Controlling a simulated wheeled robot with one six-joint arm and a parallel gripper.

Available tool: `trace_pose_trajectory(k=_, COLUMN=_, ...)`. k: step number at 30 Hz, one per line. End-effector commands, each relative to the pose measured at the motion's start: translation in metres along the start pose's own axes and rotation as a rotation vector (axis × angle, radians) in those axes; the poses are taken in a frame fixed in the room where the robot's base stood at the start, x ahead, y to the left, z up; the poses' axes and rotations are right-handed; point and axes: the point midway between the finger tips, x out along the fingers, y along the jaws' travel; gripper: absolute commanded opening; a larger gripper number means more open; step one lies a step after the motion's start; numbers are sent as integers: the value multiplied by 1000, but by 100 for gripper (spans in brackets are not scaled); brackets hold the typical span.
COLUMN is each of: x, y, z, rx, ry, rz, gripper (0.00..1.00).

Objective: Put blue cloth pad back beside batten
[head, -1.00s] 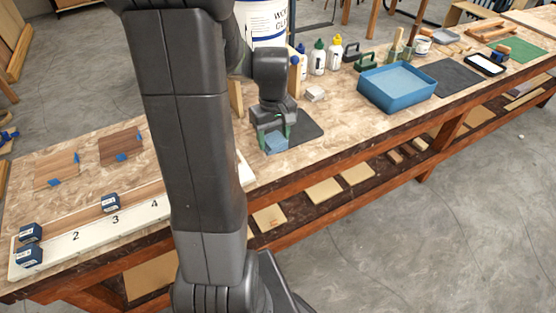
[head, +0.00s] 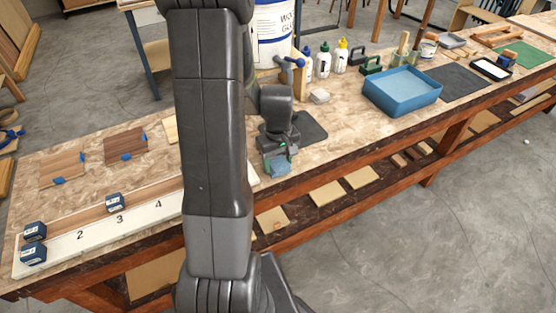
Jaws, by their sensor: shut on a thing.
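My gripper (head: 279,152) is shut on the blue cloth pad (head: 277,167), close to the bench's front edge and just in front of a dark mat (head: 312,126). The pad hangs below the fingers; I cannot tell whether it touches the bench. A long brown wooden strip, perhaps the batten (head: 82,211), lies along the white numbered board (head: 54,261) at the left. My arm hides the right part of the board and strip.
Dark blue blocks (head: 34,231) sit at the board's left end. Two brown wood squares (head: 125,143) lie at the back left.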

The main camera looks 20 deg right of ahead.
Motion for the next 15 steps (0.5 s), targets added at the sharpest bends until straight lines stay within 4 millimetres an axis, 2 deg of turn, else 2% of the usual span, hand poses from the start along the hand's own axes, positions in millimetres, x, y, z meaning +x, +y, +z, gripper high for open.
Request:
trace_pose_trajectory(k=1, x=4, y=0, z=0, rx=0, ry=0, rz=0, gripper=30)
trace_pose_trajectory(k=2, x=3, y=0, z=0, rx=0, ry=0, rz=0, gripper=57)
trace_pose_trajectory(k=5, x=2, y=0, z=0, rx=0, ry=0, rz=0, gripper=77)
trace_pose_trajectory(k=15, x=-1, y=0, z=0, rx=0, ry=0, rz=0, gripper=77)
